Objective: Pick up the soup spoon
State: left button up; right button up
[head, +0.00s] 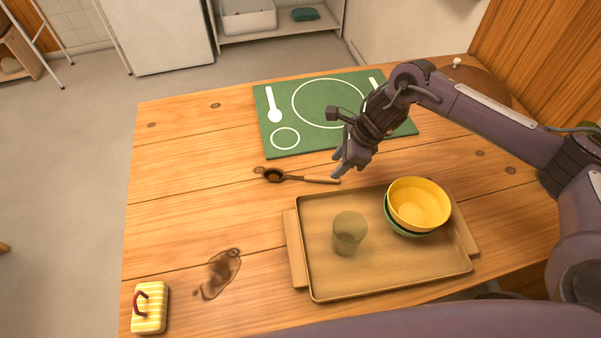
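The soup spoon (300,178) lies on the wooden table between the green placemat and the tray. Its dark bowl is at the left and its pale handle end points right. My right gripper (341,167) is just above the handle end, fingers pointing down and to the left. Whether the fingers touch the handle or how far apart they are is hard to see. My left gripper is not in the picture.
A tan tray (390,286) holds a cup (349,232) and a yellow bowl (419,203) stacked on a green one. A green placemat (270,101) has white printed outlines. A yellow striped sponge (149,308) and a brown stain (221,273) are at left. The table's left middle is clear.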

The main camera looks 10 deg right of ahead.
aim_at(325, 178)
jog(key=shift+s+a+f, duration=0.1)
jog(key=shift+a+f, duration=0.15)
jog(key=shift+f, duration=0.15)
jog(key=p+x, duration=0.1)
jog(key=x, duration=0.2)
jog(key=shift+a+f+p, duration=0.1)
jog(key=shift+f+p, duration=0.2)
jog(key=shift+f, duration=0.05)
jog(key=shift+a+f, duration=0.15)
jog(key=shift+f, duration=0.35)
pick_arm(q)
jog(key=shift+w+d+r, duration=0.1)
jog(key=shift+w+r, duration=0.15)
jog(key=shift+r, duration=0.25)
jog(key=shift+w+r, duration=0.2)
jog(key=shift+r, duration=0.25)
pick_arm(e)
grip_shut()
